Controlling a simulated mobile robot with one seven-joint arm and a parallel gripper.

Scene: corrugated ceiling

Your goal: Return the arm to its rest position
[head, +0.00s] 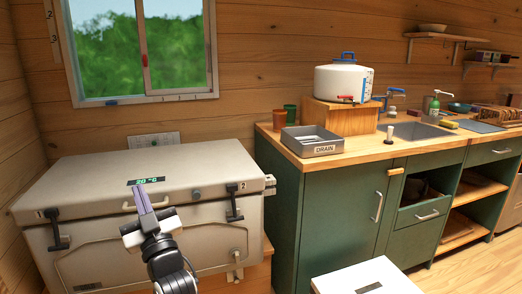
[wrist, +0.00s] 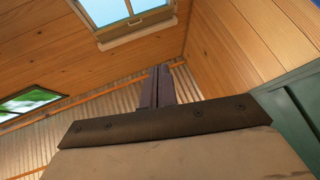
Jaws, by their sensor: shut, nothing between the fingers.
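My gripper (head: 143,200) is in the head view at the lower left, in front of a large beige cooler chest (head: 90,195). Its fingers are together with nothing between them and point up toward the chest's lid edge, near the green display. I cannot tell whether they touch the chest. In the wrist view the closed fingers (wrist: 159,84) show beyond a dark plate, with the wooden wall, the window and the corrugated ceiling behind.
The chest has black latches and a lid that is down. To the right is a green counter (head: 345,210) with a grey DRAIN tray (head: 312,150), a white water container (head: 343,83) and a sink. A white surface (head: 365,280) is at the bottom. Wooden floor shows at the lower right.

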